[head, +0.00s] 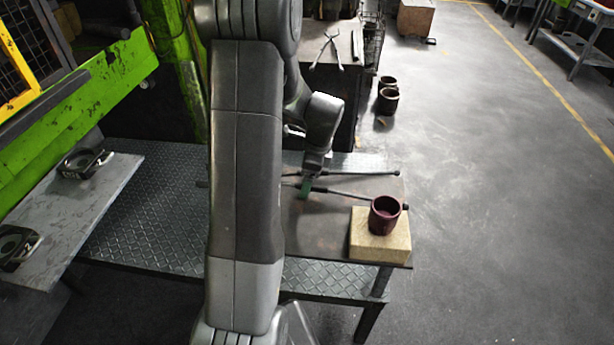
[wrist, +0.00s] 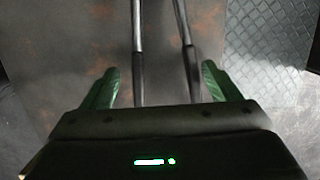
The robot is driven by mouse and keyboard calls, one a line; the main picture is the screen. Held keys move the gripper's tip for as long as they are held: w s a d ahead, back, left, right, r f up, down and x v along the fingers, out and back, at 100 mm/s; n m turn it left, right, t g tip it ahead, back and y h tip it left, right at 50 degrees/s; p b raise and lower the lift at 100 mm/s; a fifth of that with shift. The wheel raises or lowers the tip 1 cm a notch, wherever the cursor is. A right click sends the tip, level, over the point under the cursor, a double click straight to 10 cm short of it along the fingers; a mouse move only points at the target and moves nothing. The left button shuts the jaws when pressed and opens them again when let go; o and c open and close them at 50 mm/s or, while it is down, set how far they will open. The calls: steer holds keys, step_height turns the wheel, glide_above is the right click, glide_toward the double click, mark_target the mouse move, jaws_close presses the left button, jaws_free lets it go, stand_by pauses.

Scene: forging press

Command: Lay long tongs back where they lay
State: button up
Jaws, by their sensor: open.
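The long tongs (head: 345,194) show in the head view as thin dark rods low over the brown-black table top (head: 330,220); my arm hides part of them. They appear to lie on the table. In the wrist view two handles of the tongs (wrist: 138,60) run side by side, spreading slightly toward the gripper, with darker grips at the near end. My gripper (wrist: 160,68) is open, with one green finger outside each handle, and a gap shows on both sides. In the head view my gripper (head: 306,187) is down at the tongs, close above the table.
A dark red cup (head: 384,216) stands on a pale block (head: 379,236) at the table's right corner. A smaller pair of tongs (head: 328,48) is on the dark stand behind. Dark pots (head: 388,99) stand on the floor. Green press frame at left; open floor at right.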

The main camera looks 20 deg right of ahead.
steer(key=shift+o, duration=1.3)
steer(key=v, duration=1.4)
steer(key=shift+f, duration=0.15)
steer(key=x, duration=1.3)
steer(key=shift+a+f, duration=0.1)
steer(key=shift+f, duration=0.2)
steer(key=shift+w+r+p, duration=0.15)
steer(key=shift+r+p, duration=0.45)
steer(key=shift+r, duration=0.85)
